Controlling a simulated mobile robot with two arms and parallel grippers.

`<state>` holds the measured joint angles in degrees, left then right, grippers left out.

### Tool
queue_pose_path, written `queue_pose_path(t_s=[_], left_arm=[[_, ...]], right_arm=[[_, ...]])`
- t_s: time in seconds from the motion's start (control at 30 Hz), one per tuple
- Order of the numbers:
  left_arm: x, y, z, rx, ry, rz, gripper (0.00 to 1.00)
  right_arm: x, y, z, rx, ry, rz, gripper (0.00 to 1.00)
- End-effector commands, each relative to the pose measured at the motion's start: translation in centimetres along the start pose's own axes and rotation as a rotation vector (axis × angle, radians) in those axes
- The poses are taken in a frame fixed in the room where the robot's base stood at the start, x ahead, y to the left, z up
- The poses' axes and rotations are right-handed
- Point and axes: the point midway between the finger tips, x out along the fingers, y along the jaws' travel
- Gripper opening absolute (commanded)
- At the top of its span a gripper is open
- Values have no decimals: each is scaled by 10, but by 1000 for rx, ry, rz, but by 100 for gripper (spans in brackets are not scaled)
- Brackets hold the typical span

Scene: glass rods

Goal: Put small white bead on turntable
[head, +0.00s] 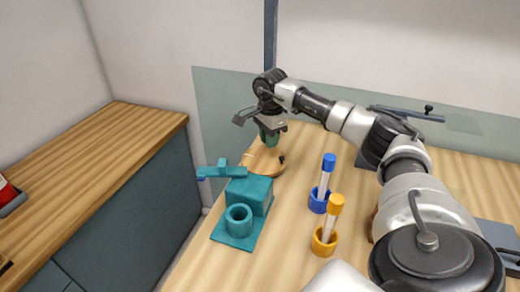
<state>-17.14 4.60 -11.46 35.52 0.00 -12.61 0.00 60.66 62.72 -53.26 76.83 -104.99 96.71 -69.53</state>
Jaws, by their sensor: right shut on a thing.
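My right gripper (268,126) is at the far left corner of the wooden table, pointing down. It is shut on a dark green thing (270,138), which is small and partly covered by the fingers. Just below is a round wooden piece (264,163) with a small dark knob at its right, which looks like the turntable. I cannot tell whether the green thing touches it. I cannot make out the small white bead. My left gripper is out of view.
A teal stand (247,193) with a cup-like ring and an arm stands in front of the round piece. Blue-capped (327,176) and orange-capped (331,218) tubes stand upright in holders to the right. A wooden counter (90,175) lies left, across a gap.

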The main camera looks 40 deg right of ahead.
Motion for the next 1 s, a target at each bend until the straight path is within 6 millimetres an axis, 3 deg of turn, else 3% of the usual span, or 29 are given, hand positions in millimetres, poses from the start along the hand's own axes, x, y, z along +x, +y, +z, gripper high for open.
queue_pose_path(t_s=[0.1, 0.23, 0.6, 0.97, 1.0], left_arm=[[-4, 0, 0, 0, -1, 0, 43], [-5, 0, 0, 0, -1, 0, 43], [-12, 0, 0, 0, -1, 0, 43], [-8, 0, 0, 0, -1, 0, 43], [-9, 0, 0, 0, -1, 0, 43]], right_arm=[[10, -17, 11, -1, -2, 0, 0], [17, -25, 16, -1, 0, -1, 0], [57, -25, 16, -2, 1, 2, 0], [63, -25, 16, -2, 1, 0, 0], [61, -25, 16, -2, 1, 0, 27]])
